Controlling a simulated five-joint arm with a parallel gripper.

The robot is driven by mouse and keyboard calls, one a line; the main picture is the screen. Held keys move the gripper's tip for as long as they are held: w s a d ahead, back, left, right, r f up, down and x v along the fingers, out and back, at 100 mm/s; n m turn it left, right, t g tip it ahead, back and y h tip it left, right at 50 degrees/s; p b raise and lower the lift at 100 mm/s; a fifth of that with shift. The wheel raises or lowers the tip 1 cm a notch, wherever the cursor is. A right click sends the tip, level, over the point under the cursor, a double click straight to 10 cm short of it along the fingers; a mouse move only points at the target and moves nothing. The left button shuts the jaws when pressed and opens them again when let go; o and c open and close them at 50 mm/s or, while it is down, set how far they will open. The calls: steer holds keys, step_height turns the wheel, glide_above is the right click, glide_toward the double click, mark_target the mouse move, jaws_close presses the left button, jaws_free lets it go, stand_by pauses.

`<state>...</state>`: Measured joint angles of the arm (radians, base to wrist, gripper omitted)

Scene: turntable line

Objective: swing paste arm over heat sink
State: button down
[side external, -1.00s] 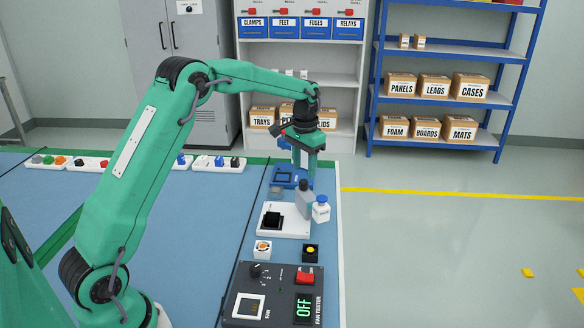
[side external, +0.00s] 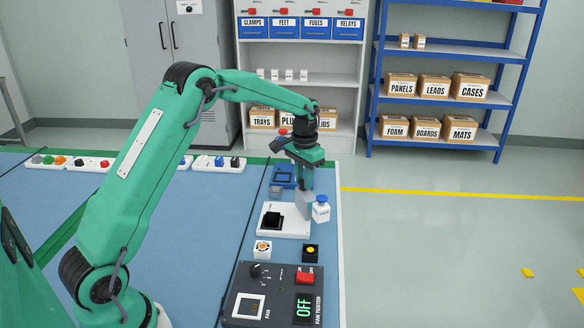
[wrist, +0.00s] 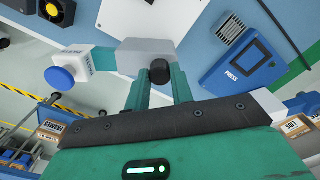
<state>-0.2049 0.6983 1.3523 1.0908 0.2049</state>
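The paste arm is a grey block (side external: 303,204) with a dark knob, standing at the right edge of a white base plate (side external: 290,234). In the wrist view, the dark knob (wrist: 160,72) lies between the tips of my gripper (wrist: 160,82), with one green finger on each side. The fingers are apart; I see no clear grip. The grey block (wrist: 147,52) shows beyond them.
A white bottle with a blue cap (side external: 321,209) stands close to the right of the block. A blue press (wrist: 240,68) is behind the plate. A fan with a yellow hub (side external: 311,252), an orange-centred part (side external: 263,249) and the fan tester (side external: 270,296) are in front.

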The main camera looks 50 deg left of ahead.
steer(key=shift+m, duration=0.4)
steer(key=m, duration=0.6)
steer(key=shift+m, duration=0.4)
steer(key=m, duration=0.3)
steer(key=shift+m, duration=2.2)
steer(key=c, duration=1.2)
jaws_free()
